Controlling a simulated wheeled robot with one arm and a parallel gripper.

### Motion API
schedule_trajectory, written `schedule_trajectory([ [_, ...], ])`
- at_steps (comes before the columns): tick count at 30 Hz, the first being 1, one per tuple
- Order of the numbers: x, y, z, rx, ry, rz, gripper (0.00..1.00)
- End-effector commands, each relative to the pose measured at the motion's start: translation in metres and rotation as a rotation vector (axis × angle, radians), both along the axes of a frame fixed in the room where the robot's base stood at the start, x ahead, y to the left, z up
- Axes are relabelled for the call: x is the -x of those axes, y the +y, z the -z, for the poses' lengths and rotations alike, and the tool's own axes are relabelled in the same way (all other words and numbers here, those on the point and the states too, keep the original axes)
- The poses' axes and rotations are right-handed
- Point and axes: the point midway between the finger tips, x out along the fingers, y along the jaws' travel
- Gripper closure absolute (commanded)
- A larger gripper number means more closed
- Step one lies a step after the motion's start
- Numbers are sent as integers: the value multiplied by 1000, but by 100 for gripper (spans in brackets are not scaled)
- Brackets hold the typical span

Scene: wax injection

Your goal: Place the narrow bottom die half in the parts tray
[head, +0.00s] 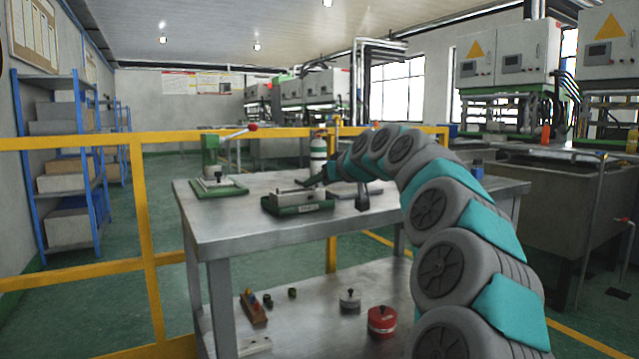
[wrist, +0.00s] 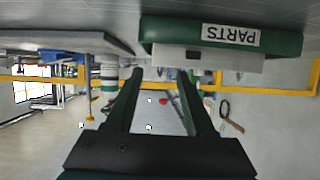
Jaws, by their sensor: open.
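The green parts tray (head: 317,207) stands on the metal table, and its PARTS label shows upside down in the wrist view (wrist: 160,38). A grey block-shaped die piece (head: 287,194) sits in the tray; it also shows as a pale block with a dark notch in the wrist view (wrist: 228,62). I cannot tell whether it is the narrow bottom half. My gripper (wrist: 165,74) is open, with nothing visible between its fingers.
A green-based press with a red-knobbed lever (head: 218,185) stands at the table's back left. A flat grey plate (head: 345,188) lies right of the tray. The lower shelf holds a red pot (head: 382,320), a grey pot (head: 350,300) and small parts. Yellow railing (head: 143,215) runs behind.

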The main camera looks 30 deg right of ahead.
Motion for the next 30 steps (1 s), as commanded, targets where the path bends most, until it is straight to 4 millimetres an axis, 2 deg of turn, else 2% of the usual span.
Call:
schedule_trajectory([
  [8, 33, -3, -15, 0, -5, 1, 46],
  [15, 78, -7, -34, 1, -4, 1, 46],
  [19, 96, -8, -41, 1, -3, 1, 46],
  [23, 106, -9, -45, 1, -3, 0, 46],
  [30, 106, -8, -45, 1, -1, 0, 46],
])
